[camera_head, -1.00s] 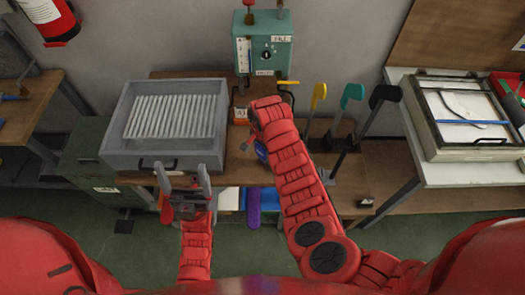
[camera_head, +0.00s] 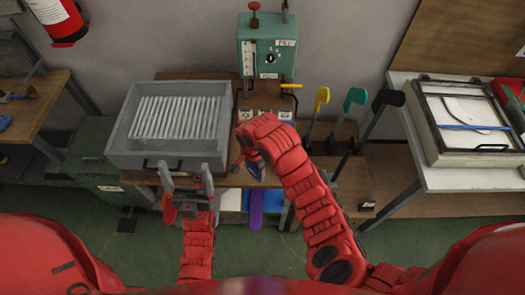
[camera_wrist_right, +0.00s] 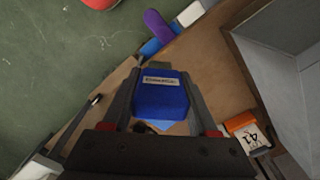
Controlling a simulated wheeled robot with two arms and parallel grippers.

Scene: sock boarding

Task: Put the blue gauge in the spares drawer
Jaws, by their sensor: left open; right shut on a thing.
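The blue gauge (camera_wrist_right: 160,100) is a blue block with a pale label, between the fingers of my right gripper (camera_wrist_right: 165,85). In the head view my right gripper (camera_head: 246,160) is over the bench's front edge, and the blue gauge (camera_head: 255,171) shows partly below it. My left gripper (camera_head: 186,172) is open and empty in front of the grey drawer-like tray (camera_head: 118,150), which has a dark handle and holds several white rods. A green cabinet (camera_head: 90,160) with a white label is at the left. I cannot tell which is the spares drawer.
A green machine (camera_head: 266,55) stands at the back of the bench. An orange tag box (camera_wrist_right: 241,124) lies on the bench top. Yellow, teal and black upright handles stand to the right. A purple piece (camera_head: 256,208) hangs below the bench front. The floor in front is clear.

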